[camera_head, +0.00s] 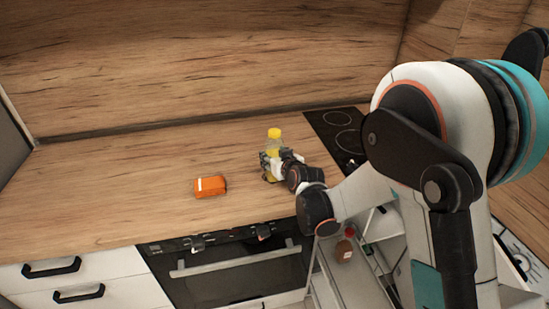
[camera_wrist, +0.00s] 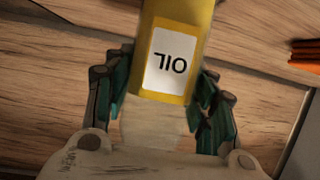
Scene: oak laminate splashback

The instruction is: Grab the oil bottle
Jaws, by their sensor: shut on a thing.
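The oil bottle (camera_head: 274,134) is yellow with a yellow cap and stands upright on the wooden counter in the head view. In the wrist view the bottle (camera_wrist: 196,85) shows a white label reading OIL, upside down. My gripper (camera_head: 271,167) is at the bottle's lower part, with its fingers on both sides, shut on it. In the wrist view the gripper fingers (camera_wrist: 160,95) flank the bottle. The bottle's base is partly hidden by my gripper, and I cannot tell if it touches the counter.
An orange box (camera_head: 210,187) lies on the counter to the left of the bottle. A black cooktop (camera_head: 335,125) is to the right. An oven (camera_head: 235,270) and white drawers (camera_head: 65,280) are below the counter's front edge. The counter's left side is clear.

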